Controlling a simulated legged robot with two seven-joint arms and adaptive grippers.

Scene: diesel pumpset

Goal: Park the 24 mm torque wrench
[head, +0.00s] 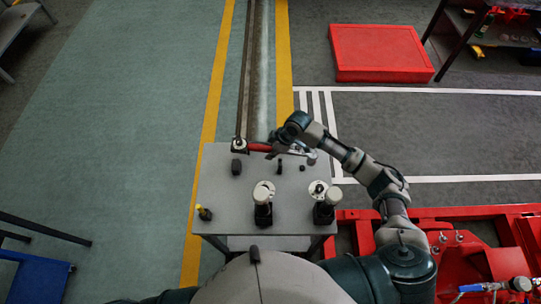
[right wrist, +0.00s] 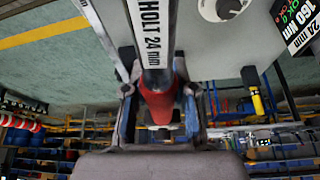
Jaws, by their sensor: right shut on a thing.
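The torque wrench (head: 258,147) lies along the far edge of the grey table in the head view, its red part showing left of my gripper. In the right wrist view the wrench (right wrist: 152,35) carries a white "HOLT 24 mm" label, with a red section between the fingers. My right gripper (head: 274,150) is shut on the wrench; in the wrist view its fingers (right wrist: 158,98) stand on both sides of the red section. Whether the wrench touches the table or a holder is hard to tell. My left gripper is out of view.
The grey table (head: 225,180) bears two round white-topped fixtures (head: 263,192) (head: 319,189), small black blocks (head: 236,167) and a yellow-black item (head: 204,213). A sign reading "24 mm 160 Nm" (right wrist: 296,25) shows in the wrist view. A red frame (head: 480,262) stands at right.

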